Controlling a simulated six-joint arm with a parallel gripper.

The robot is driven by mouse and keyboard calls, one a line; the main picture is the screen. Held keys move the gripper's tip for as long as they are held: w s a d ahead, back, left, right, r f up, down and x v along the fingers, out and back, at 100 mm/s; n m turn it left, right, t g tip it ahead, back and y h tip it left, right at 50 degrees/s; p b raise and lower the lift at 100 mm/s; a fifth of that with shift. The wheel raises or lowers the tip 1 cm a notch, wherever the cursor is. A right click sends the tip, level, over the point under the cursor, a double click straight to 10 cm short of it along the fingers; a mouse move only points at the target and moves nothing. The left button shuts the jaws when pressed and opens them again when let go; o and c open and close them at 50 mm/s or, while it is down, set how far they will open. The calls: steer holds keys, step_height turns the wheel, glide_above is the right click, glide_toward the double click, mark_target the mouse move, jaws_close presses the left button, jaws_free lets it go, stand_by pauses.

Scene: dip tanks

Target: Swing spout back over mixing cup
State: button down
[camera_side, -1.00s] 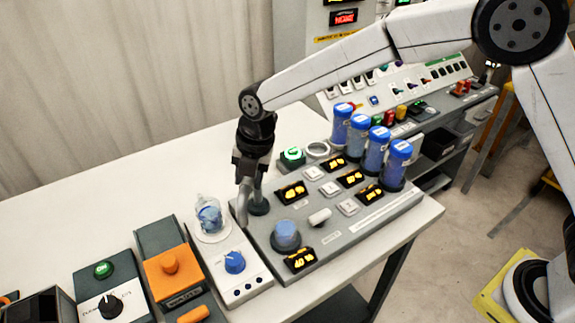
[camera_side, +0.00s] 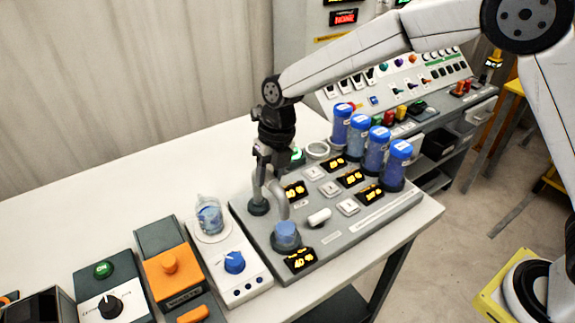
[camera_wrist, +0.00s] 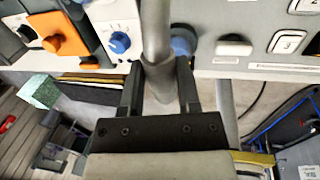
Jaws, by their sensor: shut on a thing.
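The spout (camera_side: 282,200) is a grey bent tube on a post with a dark round base (camera_side: 258,208) on the grey panel. Its free end points down just above the mixing cup (camera_side: 286,232), a clear cup with blue content. From the side I cannot tell whether the end is exactly centred. My gripper (camera_side: 262,158) is shut on the upper part of the spout. In the wrist view the tube (camera_wrist: 156,30) runs between my fingers (camera_wrist: 160,88), and the blue cup (camera_wrist: 182,43) shows partly hidden behind it.
Several blue-capped cylinders (camera_side: 374,152) stand along the panel's far right. A white knob (camera_side: 319,217) and a lit display (camera_side: 299,260) are near the cup. A glass flask (camera_side: 209,215) stands to the left, behind a blue dial (camera_side: 234,262). The back left table is clear.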

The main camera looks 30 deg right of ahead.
steer(key=shift+d, duration=0.1)
stand_by(0.4)
steer(key=shift+c, duration=1.6)
jaws_free()
step_height(320, 180, up, 8)
steer(key=d, duration=0.1)
steer(key=shift+d+f, duration=0.15)
steer(key=shift+d, duration=0.1)
